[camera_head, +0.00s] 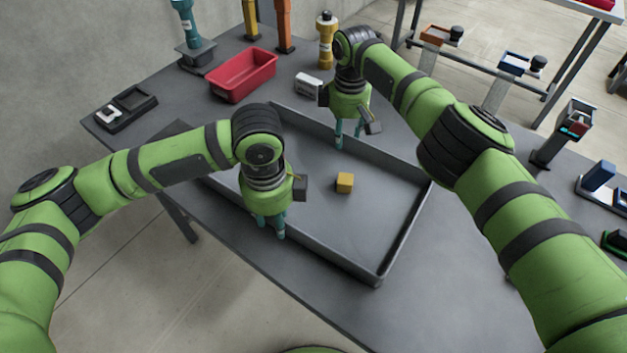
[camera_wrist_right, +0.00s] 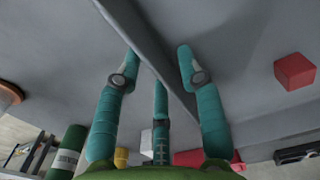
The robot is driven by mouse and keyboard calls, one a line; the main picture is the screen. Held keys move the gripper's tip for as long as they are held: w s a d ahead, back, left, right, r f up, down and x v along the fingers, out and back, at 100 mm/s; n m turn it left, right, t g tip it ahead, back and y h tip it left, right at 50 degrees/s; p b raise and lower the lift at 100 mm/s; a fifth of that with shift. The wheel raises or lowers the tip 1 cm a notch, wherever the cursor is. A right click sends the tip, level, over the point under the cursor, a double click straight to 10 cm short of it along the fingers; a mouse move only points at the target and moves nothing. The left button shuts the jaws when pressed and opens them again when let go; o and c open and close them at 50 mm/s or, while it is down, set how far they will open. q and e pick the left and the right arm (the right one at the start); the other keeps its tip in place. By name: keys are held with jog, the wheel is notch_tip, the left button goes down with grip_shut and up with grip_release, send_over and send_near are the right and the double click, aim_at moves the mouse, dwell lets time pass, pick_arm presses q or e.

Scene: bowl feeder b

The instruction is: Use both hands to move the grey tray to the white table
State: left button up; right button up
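The grey tray (camera_head: 399,233) is a shallow, low-walled box on the grey table. A small yellow cube (camera_head: 344,183) lies inside it. My left gripper (camera_head: 272,228) points down at the tray's near-left wall; its fingers hide part of that wall, and I cannot tell whether they grip it. My right gripper (camera_head: 347,134) points down at the far wall. In the right wrist view, its fingers (camera_wrist_right: 158,58) are spread, with the tray wall (camera_wrist_right: 150,40) running between them. The white table (camera_head: 580,9) is partly in view at the top right.
A red bin (camera_head: 243,75), a black device (camera_head: 126,109) and a white item (camera_head: 308,84) stand behind the tray. A red cube (camera_wrist_right: 294,71) shows in the right wrist view. Small stations, such as a grey one (camera_head: 563,133), line the right side. Grey floor separates the tables.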

pick_arm(q)
jog(key=shift+f, duration=0.65)
pick_arm(e)
jog(key=shift+f, duration=0.65)
pick_arm(q)
grip_shut()
pick_arm(e)
grip_shut()
pick_arm(q)
jog(key=shift+w+r, duration=0.1)
pick_arm(e)
jog(key=shift+w+r, duration=0.1)
jog(key=shift+r, duration=0.05)
